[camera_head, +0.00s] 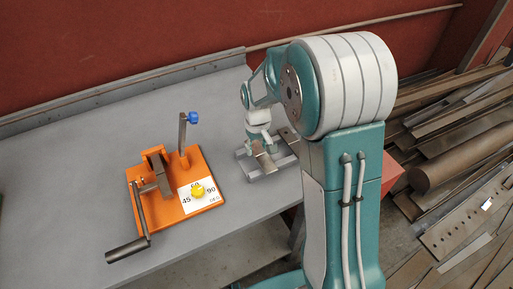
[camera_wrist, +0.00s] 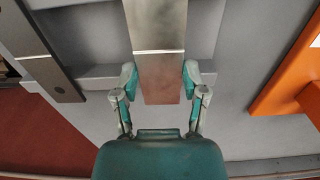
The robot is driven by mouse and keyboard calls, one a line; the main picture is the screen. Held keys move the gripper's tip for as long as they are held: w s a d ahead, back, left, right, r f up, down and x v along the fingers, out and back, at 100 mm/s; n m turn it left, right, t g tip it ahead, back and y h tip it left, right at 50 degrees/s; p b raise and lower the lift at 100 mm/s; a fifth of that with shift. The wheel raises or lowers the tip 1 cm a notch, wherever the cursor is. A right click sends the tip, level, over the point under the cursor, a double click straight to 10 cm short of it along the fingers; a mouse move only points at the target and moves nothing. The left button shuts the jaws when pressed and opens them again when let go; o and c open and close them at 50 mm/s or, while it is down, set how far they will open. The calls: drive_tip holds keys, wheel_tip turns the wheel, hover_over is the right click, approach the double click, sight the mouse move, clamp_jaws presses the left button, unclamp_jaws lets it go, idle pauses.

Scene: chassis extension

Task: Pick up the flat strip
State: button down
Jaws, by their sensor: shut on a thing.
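The flat strip (camera_wrist: 158,35) is a smooth metal plate. In the wrist view it runs from the top edge down between the fingers of my gripper (camera_wrist: 160,80). The fingers are shut on its two long edges near its lower end. In the head view, my gripper (camera_head: 260,142) is low over a grey holder (camera_head: 257,175) on the bench, with part of the strip (camera_head: 265,160) showing below it. The wrist view shows the strip over the grey holder (camera_wrist: 98,77). Whether the strip touches the holder is unclear.
Another dark metal strip (camera_wrist: 50,75) lies at the left in the wrist view. An orange bending tool (camera_head: 172,212) with a crank handle and yellow knob stands left of the holder on the grey bench (camera_head: 80,180). Metal stock (camera_head: 450,160) lies beyond my arm. A red wall is behind.

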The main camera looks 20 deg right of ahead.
sight(257, 149)
wheel_tip(257, 149, up, 3)
drive_tip(key=shift+r, duration=0.1)
drive_tip(key=s+a+r, duration=0.7)
drive_tip(key=s+r, duration=0.2)
drive_tip(key=s, duration=0.2)
drive_tip(key=shift+s+a+r, duration=0.3)
drive_tip(key=shift+s+a, duration=0.05)
drive_tip(key=shift+a, duration=0.05)
